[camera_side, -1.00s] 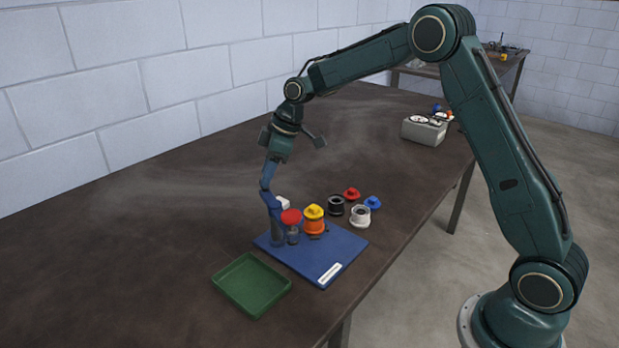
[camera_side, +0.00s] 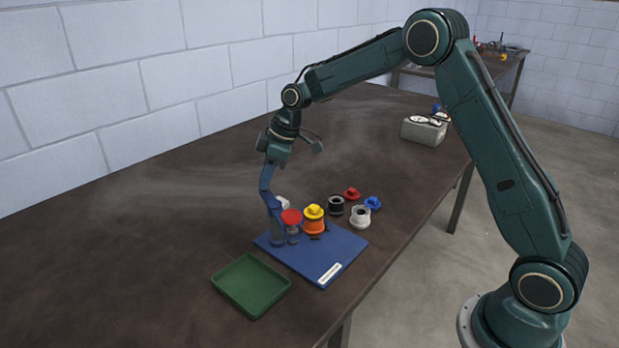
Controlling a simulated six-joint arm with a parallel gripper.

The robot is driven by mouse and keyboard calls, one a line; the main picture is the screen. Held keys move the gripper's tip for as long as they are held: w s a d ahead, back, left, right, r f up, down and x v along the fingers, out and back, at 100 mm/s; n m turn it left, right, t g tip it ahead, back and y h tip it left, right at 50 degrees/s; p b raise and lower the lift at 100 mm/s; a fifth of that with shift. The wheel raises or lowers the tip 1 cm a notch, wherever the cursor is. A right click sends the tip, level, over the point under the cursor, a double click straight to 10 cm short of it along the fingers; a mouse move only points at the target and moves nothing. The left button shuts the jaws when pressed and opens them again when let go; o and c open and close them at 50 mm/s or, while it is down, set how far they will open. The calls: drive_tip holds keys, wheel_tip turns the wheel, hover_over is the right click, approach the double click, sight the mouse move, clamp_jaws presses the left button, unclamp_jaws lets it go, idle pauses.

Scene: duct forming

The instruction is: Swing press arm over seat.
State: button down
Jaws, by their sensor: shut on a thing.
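A blue board (camera_side: 345,246) with a white label lies on the brown table. At its left stands a press with a grey post (camera_side: 277,236) and a blue arm (camera_side: 267,183) that rises above it. A red round part (camera_side: 291,216) sits low beside the post, above a grey piece. A yellow cap (camera_side: 313,211) rests on an orange cylinder (camera_side: 314,226) to the right of the red part. My gripper (camera_side: 267,163) is shut on the upper end of the blue press arm. The exact contact and the seat under the red part are too small to make out.
A green tray (camera_side: 222,279) lies in front of the board. Behind the board are a black ring part (camera_side: 336,205), a white cup (camera_side: 360,216), a red cap (camera_side: 352,193) and a blue cap (camera_side: 372,202). A grey box (camera_side: 424,132) stands farther back. The table's left side is clear.

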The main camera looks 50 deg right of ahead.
drive_tip(key=shift+a, duration=0.1)
drive_tip(key=shift+w+a+n+g+y, duration=0.15)
drive_tip(key=shift+w+a+n+g, duration=0.2)
drive_tip(key=shift+n, duration=0.45)
drive_tip(key=shift+a+n+g+y, duration=0.15)
drive_tip(key=shift+a+n, duration=0.25)
drive_tip(key=shift+n, duration=0.4)
drive_tip(key=shift+s+a+n+g, duration=0.15)
drive_tip(key=shift+a+n+g, duration=0.55)
drive_tip(key=shift+n, duration=0.75)
drive_tip(key=shift+s+a+n+g, duration=0.1)
drive_tip(key=shift+a+n+g, duration=0.35)
drive_tip(key=shift+a+n, duration=0.8)
drive_tip(key=shift+s+a+n+g, duration=0.15)
drive_tip(key=shift+a+n+g, duration=0.4)
drive_tip(key=shift+n, duration=1.15)
drive_tip(key=shift+s+a+n+g, duration=0.3)
drive_tip(key=shift+a+n, duration=0.1)
drive_tip(key=shift+n, duration=0.4)
drive_tip(key=c, duration=1.3)
unclamp_jaws()
drive_tip(key=shift+o, duration=0.2)
